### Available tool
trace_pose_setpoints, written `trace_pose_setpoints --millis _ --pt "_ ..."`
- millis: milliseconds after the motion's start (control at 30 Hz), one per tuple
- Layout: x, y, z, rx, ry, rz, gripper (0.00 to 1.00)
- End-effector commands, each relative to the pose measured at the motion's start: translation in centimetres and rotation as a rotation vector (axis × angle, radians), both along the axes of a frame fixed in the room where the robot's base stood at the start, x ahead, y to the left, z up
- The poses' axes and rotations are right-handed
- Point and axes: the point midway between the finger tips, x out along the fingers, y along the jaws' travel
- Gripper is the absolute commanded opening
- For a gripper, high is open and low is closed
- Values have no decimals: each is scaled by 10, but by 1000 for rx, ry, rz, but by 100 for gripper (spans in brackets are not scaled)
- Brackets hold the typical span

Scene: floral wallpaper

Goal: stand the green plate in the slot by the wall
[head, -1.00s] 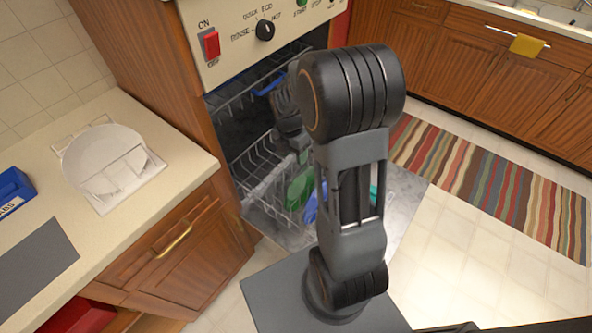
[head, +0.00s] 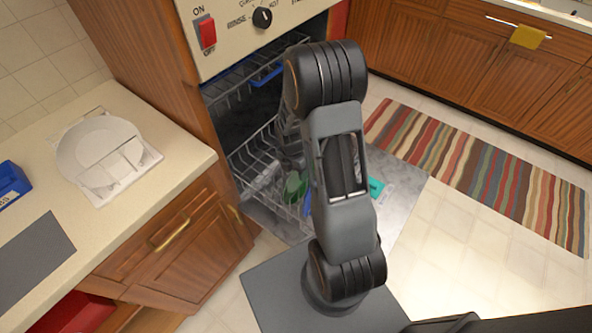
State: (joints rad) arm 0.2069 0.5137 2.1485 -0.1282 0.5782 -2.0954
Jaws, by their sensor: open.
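The green plate (head: 293,187) stands on edge in the lower rack (head: 248,160) of the open dishwasher, partly hidden by my arm. My gripper (head: 294,162) is mostly hidden behind my arm, just above the green plate. It is open, and I cannot tell whether its fingers touch the plate. The wire tines of the lower rack show to the left of the plate, towards the dishwasher's left side. I cannot make out one particular slot by the wall.
A blue item (head: 307,205) sits right beside the green plate, and a teal item (head: 375,187) lies right of my arm. The upper rack holds a blue dish (head: 267,73).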

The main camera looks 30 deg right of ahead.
Motion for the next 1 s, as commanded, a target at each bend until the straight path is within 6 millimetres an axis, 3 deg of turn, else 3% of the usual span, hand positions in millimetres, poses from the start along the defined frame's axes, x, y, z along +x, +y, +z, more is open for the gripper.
trace_pose_setpoints --millis 200,767,1000 --pt "0 0 0 0 0 0 53" --pt "0 0 0 0 0 0 0" --pt "0 0 1 0 -1 0 0"
